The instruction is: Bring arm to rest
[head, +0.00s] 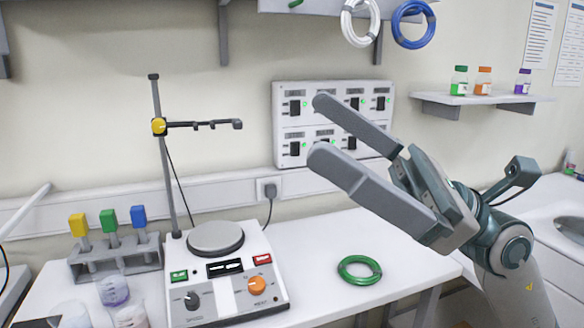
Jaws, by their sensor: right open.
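My right gripper (318,130) is raised over the right part of the bench, in front of the wall panel. Its two long grey fingers are spread apart with nothing between them. My right arm comes in from the lower right. The left gripper is not in the head view.
A hotplate (225,277) with a stand and clamp (205,125) sits on the white bench (330,235). A green ring (359,270) lies right of it. A tube rack (117,257) and beakers (113,291) stand left. A wall shelf (480,99) holds bottles; a sink (570,229) is at right.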

